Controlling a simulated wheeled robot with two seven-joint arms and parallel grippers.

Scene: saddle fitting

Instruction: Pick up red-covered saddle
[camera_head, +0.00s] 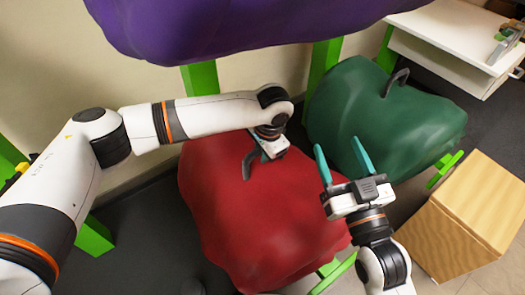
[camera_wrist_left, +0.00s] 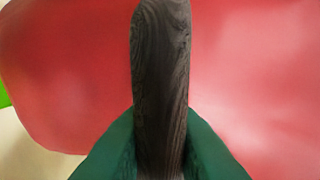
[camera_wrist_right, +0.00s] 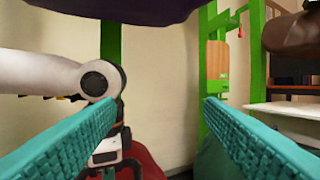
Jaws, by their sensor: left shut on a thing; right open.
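The red-covered saddle (camera_head: 250,225) sits on a green rack in the lower middle of the head view. Its dark handle-like horn (camera_head: 247,165) sticks up near its far left part. My left gripper (camera_head: 262,160) is at that horn. In the left wrist view its green fingers close on both sides of the dark wood-grained horn (camera_wrist_left: 162,85), with the red cover (camera_wrist_left: 255,70) behind. My right gripper (camera_head: 340,160) is open and empty, above the right side of the red saddle, and its teal fingers (camera_wrist_right: 160,120) stand apart in the right wrist view.
A green-covered saddle (camera_head: 385,120) stands to the right and a purple-covered one (camera_head: 230,20) hangs above at the back. A wooden box (camera_head: 470,220) stands at the lower right. A white shelf (camera_head: 455,40) is at the back right. Green rack posts (camera_head: 200,78) stand behind.

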